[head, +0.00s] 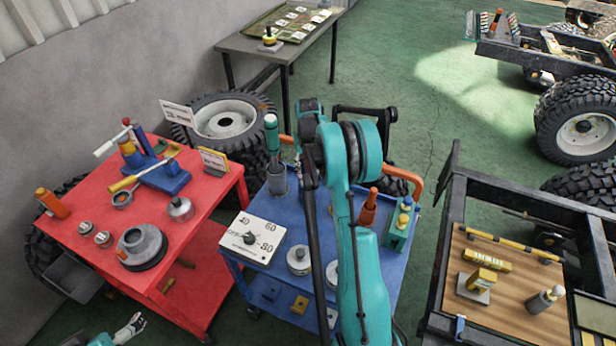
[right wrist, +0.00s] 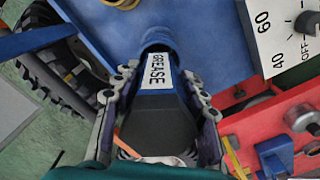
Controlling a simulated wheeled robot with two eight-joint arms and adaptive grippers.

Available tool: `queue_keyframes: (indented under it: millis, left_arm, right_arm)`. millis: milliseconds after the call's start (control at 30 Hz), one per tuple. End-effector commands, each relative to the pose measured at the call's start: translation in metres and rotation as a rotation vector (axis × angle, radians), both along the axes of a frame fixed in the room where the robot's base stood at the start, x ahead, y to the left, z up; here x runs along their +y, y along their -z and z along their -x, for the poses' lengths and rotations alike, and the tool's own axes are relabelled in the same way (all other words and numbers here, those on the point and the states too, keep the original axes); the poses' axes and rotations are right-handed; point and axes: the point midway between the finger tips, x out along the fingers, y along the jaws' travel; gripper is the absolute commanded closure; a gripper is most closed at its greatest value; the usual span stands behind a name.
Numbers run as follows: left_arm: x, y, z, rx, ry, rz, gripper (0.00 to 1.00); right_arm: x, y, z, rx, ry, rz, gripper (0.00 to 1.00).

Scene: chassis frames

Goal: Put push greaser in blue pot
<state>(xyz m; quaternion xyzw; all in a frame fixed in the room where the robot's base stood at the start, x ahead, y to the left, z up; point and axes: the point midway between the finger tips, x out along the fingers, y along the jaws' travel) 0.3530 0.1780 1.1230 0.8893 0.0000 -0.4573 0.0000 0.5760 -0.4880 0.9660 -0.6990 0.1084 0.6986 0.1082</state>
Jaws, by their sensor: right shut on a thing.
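In the right wrist view my right gripper (right wrist: 160,74) is shut on the push greaser (right wrist: 166,105), a dark body with a white GREASE label. Its far end meets a round blue collar (right wrist: 157,36) over the blue cart; I cannot tell whether this is the blue pot's rim or part of the greaser. In the head view my teal right arm reaches over the blue cart and hides much of its middle. A teal-topped tool (head: 271,133) stands in a grey-blue cup (head: 278,181) left of the arm. My left gripper (head: 131,327) is low at the bottom left, away from the carts' tops.
The blue cart (head: 278,287) carries a white dial panel (head: 253,238), round tins and an orange bottle (head: 369,207). Tyres stand behind. A chassis frame with a wooden board (head: 515,285) is at right.

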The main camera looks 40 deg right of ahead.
Motion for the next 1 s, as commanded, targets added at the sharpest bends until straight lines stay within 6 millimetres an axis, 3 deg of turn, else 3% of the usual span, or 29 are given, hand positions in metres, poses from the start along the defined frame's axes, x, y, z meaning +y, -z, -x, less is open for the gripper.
queue_keyframes:
  millis: [200, 600, 633, 700, 1000]
  left_arm:
    - [0.000, 0.007, 0.000, 0.000, 0.000, 0.000, 0.00]
    - [0.000, 0.010, 0.000, 0.000, 0.000, 0.000, 0.00]
    - [0.000, 0.010, 0.000, 0.000, 0.000, 0.000, 0.00]
    - [0.000, 0.009, 0.000, 0.000, 0.000, 0.000, 0.00]
    - [0.000, 0.008, 0.000, 0.000, 0.000, 0.000, 0.00]
  right_arm:
    - [0.000, 0.034, 0.000, 0.000, 0.000, 0.000, 1.00]
    - [0.000, 0.041, 0.000, 0.000, 0.000, 0.000, 1.00]
    - [0.000, 0.041, 0.000, 0.000, 0.000, 0.000, 0.52]
    - [0.000, 0.040, 0.000, 0.000, 0.000, 0.000, 0.37]
    - [0.000, 0.039, 0.000, 0.000, 0.000, 0.000, 0.37]
